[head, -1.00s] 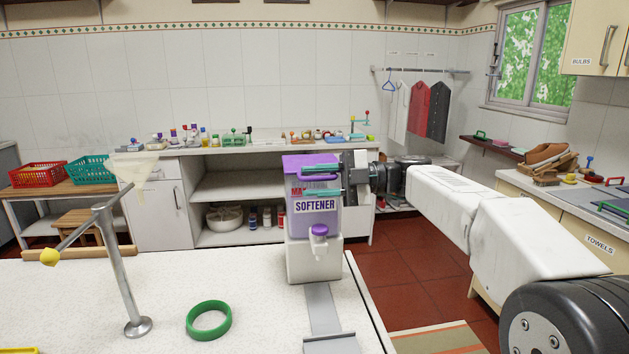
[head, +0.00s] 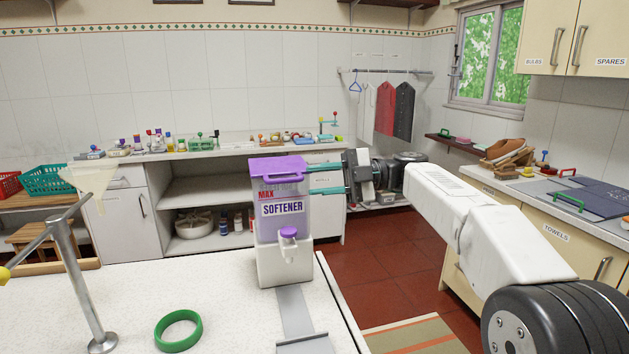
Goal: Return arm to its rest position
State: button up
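My gripper (head: 328,177) is at the middle of the head view, reaching in from the right. Its two teal fingers point left and are apart, one above the other. Their tips are close to the right side of the softener dispenser (head: 282,225). I see nothing between the fingers; whether the tips touch the dispenser I cannot tell. The dispenser is upright on a white base at the table's back edge, with a purple lid, a purple-capped spout and a MAX mark. My arm stretches out from the lower right.
A green ring (head: 178,331) lies on the speckled white table (head: 225,300). A metal stand (head: 82,280) with a cloth funnel is at left. A grey ramp (head: 294,312) runs forward from the dispenser. Red floor (head: 400,250) is clear to the right. A cabinet marked TOWELS (head: 545,235) stands at right.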

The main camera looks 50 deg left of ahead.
dwell(0.4)
jog(key=w+d+r+m+t+y, duration=0.1)
jog(key=w+d+r+m+t, duration=0.2)
jog(key=w+d+r+m, duration=0.25)
jog(key=w+d+r+m+t+y, duration=0.1)
jog(key=w+d+r+m+t, duration=0.15)
jog(key=w+d+m, duration=0.5)
jog(key=s+d+r+m+t+h, duration=0.15)
jog(key=d+m+t, duration=0.7)
jog(key=d, duration=1.65)
jog(key=s+d+f+m+h, duration=0.1)
jog(key=s+d+m, duration=0.25)
jog(key=d, duration=0.35)
jog(key=s+d+f+m+h, duration=0.1)
jog(key=s+d+f+m, duration=0.1)
jog(key=d+m, duration=0.4)
jog(key=s+d+f+m+t+h, duration=0.2)
jog(key=s+d+f+m, duration=0.4)
jog(key=s+d, duration=0.3)
jog(key=s+d+f+m+t+h, duration=0.1)
jog(key=s+d+f+m+h, duration=0.3)
jog(key=s+d+f, duration=0.5)
jog(key=s+d+m, duration=0.1)
jog(key=d+m, duration=0.1)
jog(key=d, duration=0.5)
jog(key=shift+m+t, duration=0.3)
jog(key=shift+t, duration=0.1)
